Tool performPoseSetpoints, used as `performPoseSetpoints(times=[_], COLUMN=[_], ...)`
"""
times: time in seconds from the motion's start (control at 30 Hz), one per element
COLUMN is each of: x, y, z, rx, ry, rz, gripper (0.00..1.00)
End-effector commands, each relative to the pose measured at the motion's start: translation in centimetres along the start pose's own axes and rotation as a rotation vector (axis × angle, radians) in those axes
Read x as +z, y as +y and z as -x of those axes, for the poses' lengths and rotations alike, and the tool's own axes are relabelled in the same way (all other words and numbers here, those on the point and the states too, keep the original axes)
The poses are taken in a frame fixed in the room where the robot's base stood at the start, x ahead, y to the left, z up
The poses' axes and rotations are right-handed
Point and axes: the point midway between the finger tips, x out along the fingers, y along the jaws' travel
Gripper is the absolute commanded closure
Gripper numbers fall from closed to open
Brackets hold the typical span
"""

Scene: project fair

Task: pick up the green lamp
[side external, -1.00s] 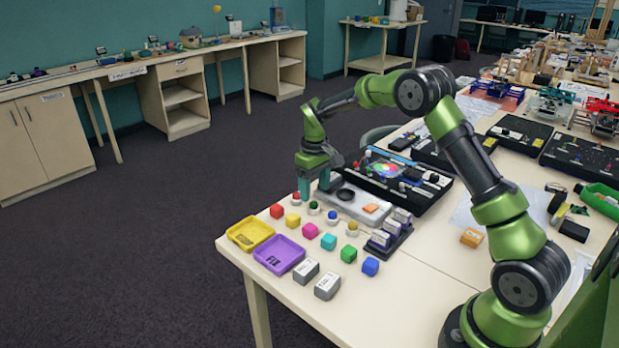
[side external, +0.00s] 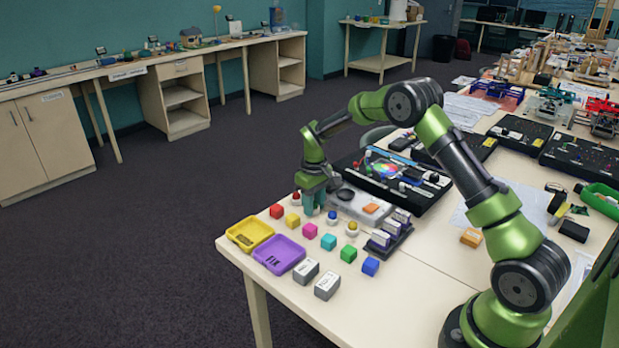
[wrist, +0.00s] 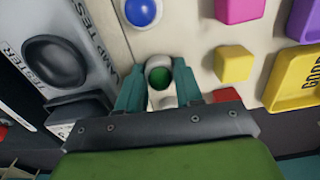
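The green lamp (wrist: 159,76), a green dome in a white round base, stands between my gripper's teal fingertips in the wrist view. My gripper (side external: 314,204) is lowered to the table over the row of lamps. Its fingers (wrist: 159,88) sit close against both sides of the base and look shut on it. In the side view the fingers hide the green lamp. The blue lamp (wrist: 143,11) is just beyond it in the wrist view, and also shows in the side view (side external: 332,216). A red lamp (side external: 296,198) stands left of the fingers.
Red (side external: 276,211), yellow (side external: 293,219) and pink (side external: 310,230) cubes stand in a row close by. The grey lamp tester (wrist: 62,65) is on the other side. The yellow tray (side external: 233,247) and purple tray (side external: 296,265) lie near the table's front edge.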

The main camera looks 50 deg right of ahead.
Motion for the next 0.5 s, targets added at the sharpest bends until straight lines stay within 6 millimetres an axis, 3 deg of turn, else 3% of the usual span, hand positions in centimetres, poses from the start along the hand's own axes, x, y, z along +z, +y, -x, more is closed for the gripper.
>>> performPoseSetpoints(times=[0.03, 0.17, 0.5], x=[-0.01, -0.01, -0.05], y=[0.0, 0.0, 0.0], z=[0.02, 0.04, 0.54], rx=[0.0, 0.0, 0.0], ry=[0.0, 0.0, 0.002], rz=[0.0, 0.0, 0.0], gripper=[0.77, 0.94, 0.94])
